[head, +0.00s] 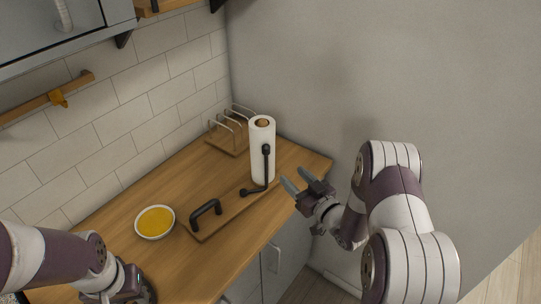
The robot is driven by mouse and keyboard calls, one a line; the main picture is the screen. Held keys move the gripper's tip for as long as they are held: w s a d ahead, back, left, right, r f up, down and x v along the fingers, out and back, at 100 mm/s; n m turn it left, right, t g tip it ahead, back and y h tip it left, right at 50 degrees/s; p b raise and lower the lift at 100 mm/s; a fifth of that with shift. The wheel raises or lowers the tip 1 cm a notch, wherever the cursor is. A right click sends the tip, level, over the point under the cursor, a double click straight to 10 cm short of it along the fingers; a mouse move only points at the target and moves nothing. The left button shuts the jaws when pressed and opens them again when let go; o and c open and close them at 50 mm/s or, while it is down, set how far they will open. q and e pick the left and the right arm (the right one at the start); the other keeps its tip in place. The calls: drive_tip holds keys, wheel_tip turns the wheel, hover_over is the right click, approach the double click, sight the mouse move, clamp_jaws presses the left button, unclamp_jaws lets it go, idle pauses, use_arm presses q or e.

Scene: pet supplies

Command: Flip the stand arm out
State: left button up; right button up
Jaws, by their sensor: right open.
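A black handle (206,210) stands on the board's left part. A white bowl with yellow contents (155,221) is left of it. A wire rack on a wooden base (228,140) stands behind the roll. Walls (330,70) close off the back and right.

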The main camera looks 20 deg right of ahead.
sight(269, 152)
drive_tip(key=p+x, duration=0.3)
drive_tip(key=x, duration=0.8)
drive_tip(key=shift+r, duration=0.15)
drive_tip(key=shift+w+a+p, duration=0.2)
drive_tip(key=shift+w+p, duration=0.1)
drive_tip(key=shift+w, duration=0.25)
clamp_jaws()
